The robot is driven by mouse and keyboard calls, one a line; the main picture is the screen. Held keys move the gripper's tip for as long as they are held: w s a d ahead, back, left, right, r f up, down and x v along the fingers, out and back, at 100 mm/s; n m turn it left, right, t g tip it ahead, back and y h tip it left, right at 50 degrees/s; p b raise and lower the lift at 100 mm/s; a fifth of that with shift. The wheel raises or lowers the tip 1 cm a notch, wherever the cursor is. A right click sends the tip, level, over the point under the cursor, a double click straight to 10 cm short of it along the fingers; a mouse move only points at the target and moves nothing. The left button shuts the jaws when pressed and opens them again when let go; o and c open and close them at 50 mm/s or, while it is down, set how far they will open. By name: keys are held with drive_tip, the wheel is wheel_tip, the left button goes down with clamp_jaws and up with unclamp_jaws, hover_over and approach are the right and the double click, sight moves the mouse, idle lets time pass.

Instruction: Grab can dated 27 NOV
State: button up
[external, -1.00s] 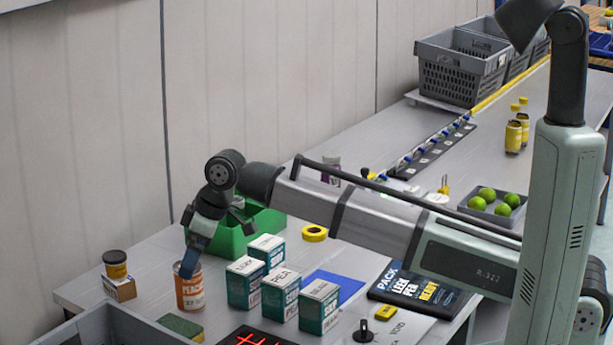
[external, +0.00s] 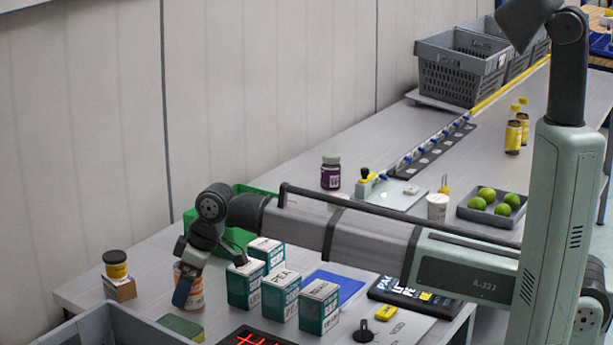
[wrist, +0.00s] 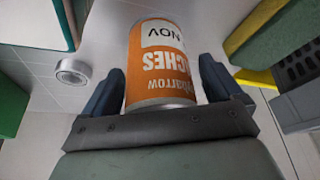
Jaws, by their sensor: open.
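An orange can with a white label stands on the table at the left front in the external view (external: 194,297). In the wrist view the can (wrist: 160,70) appears upside down, with "NOV" on its white label and "PEACHES"-like lettering partly readable. The day number is not visible. My gripper (external: 186,288) is low at the can, partly covering it. In the wrist view my gripper (wrist: 160,90) is open, one finger on each side of the can, which lies between them. Whether the fingers touch it is unclear.
Several teal-and-white boxes (external: 281,296) stand right of the can. A green bin (external: 236,236) is behind. A green-yellow sponge (external: 181,327) and a grey crate (external: 110,329) are in front. A small dark-lidded jar (external: 116,265) sits on a box at left.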

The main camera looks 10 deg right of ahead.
drive_tip(key=c, duration=1.3)
drive_tip(key=shift+r, duration=0.15)
